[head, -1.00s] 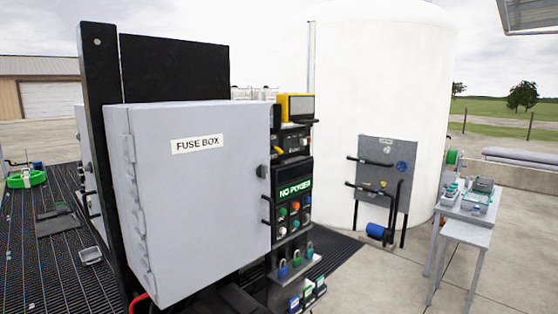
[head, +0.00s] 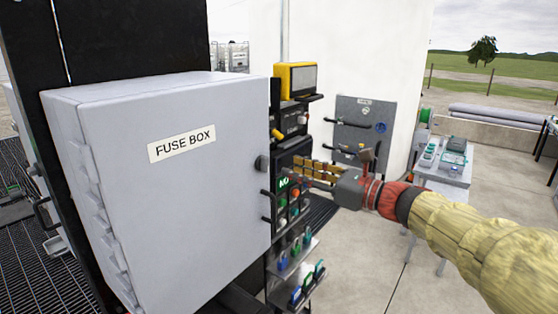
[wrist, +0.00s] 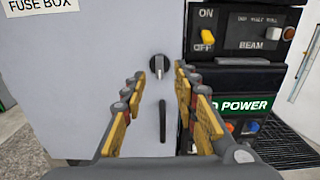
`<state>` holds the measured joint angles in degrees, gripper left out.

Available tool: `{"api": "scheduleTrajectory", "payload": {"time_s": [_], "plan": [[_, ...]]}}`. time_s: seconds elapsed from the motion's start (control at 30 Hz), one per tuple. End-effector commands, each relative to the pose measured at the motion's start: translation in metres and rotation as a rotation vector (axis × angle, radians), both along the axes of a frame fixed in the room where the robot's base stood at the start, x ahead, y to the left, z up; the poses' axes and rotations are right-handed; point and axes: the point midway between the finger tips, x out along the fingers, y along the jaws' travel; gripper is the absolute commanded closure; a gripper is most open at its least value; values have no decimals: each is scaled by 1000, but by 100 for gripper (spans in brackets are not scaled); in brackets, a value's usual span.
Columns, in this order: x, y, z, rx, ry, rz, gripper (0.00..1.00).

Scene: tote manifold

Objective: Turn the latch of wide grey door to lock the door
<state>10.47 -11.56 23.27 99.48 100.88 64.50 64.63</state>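The wide grey door (head: 185,205), labelled FUSE BOX, is seen closed in the head view. Its latch is a dark round knob (head: 261,163) near the right edge, with a dark handle (head: 267,205) below it. In the wrist view the latch (wrist: 159,65) shows a lighter upright grip, and the handle (wrist: 162,120) sits under it. My gripper (head: 297,168) is to the right of the latch in the head view. In the wrist view my gripper (wrist: 155,82) is open, its yellow fingers on either side of the latch, apart from it, with nothing between them.
Right of the door stands a control panel with a NO POWER display (wrist: 247,104), coloured buttons and a yellow switch (wrist: 207,36). Below it are shelves with padlocks (head: 283,260). A grey table (head: 445,172) stands further right. The concrete floor between is clear.

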Motion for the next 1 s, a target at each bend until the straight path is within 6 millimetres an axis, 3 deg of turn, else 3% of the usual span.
{"api": "scheduleTrajectory", "payload": {"time_s": [0.17, 0.6, 1.0], "plan": [[5, 8, 0, 21, 28, 4, 70], [42, 56, 0, 17, 26, 4, 70], [47, 62, 0, 15, 25, 1, 70]]}}
